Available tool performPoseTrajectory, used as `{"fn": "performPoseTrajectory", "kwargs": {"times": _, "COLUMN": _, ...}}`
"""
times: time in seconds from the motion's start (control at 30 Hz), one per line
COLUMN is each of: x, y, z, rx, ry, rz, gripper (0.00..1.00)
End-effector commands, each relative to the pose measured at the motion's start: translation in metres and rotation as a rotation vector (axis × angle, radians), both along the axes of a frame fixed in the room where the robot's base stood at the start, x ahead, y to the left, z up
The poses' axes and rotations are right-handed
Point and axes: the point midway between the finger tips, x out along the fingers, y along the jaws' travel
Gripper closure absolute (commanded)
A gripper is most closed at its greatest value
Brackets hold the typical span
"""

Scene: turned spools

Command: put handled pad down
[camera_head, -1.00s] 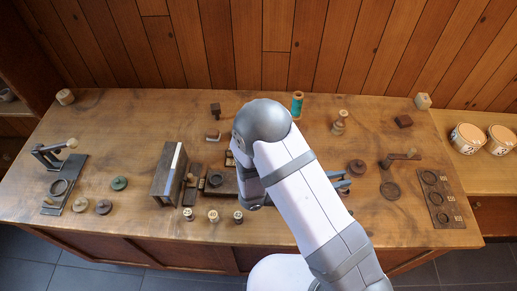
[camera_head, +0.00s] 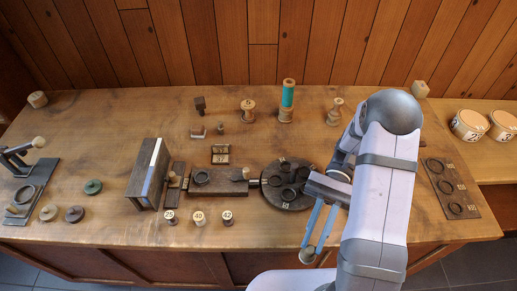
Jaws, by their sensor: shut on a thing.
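My gripper (camera_head: 314,242) hangs low over the front right of the bench, its two blue fingers angled down to the left. It is shut on a small, rounded, tan-grey piece (camera_head: 307,256) at the fingertips, which I take to be the handled pad. Its handle and underside are not clear at this size. The piece shows near the bench's front edge, and I cannot tell whether it touches the wood. The dark round plate (camera_head: 267,197) with several ring-shaped recesses lies to the left of and behind the fingers. My arm hides the bench right of the gripper.
Several small spools (camera_head: 199,218) stand at the front, left of the gripper. A dark block with a ring (camera_head: 220,188) adjoins the round plate. A turquoise spool (camera_head: 287,97) stands at the back. A dark three-ring board (camera_head: 449,188) lies at right. Bare wood (camera_head: 268,232) shows at front centre.

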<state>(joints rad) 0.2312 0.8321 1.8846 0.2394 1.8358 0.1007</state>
Motion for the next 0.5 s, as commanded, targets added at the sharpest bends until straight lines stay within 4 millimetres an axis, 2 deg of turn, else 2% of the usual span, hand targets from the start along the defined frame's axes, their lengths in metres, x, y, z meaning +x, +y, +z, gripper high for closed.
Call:
{"fn": "performPoseTrajectory", "kwargs": {"times": 0.03, "x": 0.008, "y": 0.011, "z": -0.005, "rx": 0.0, "ry": -0.003, "rz": -0.103, "gripper": 1.0}}
{"fn": "performPoseTrajectory", "kwargs": {"times": 0.17, "x": 0.039, "y": 0.04, "z": -0.001, "rx": 0.0, "ry": -0.005, "rz": -0.358, "gripper": 1.0}}
{"fn": "performPoseTrajectory", "kwargs": {"times": 0.27, "x": 0.072, "y": 0.058, "z": 0.005, "rx": -0.002, "ry": -0.006, "rz": -0.54, "gripper": 1.0}}
{"fn": "performPoseTrajectory", "kwargs": {"times": 0.37, "x": 0.112, "y": 0.072, "z": 0.01, "rx": -0.002, "ry": -0.005, "rz": -0.71, "gripper": 1.0}}
{"fn": "performPoseTrajectory", "kwargs": {"times": 0.5, "x": 0.178, "y": 0.089, "z": 0.014, "rx": -0.001, "ry": -0.002, "rz": -0.926, "gripper": 1.0}}
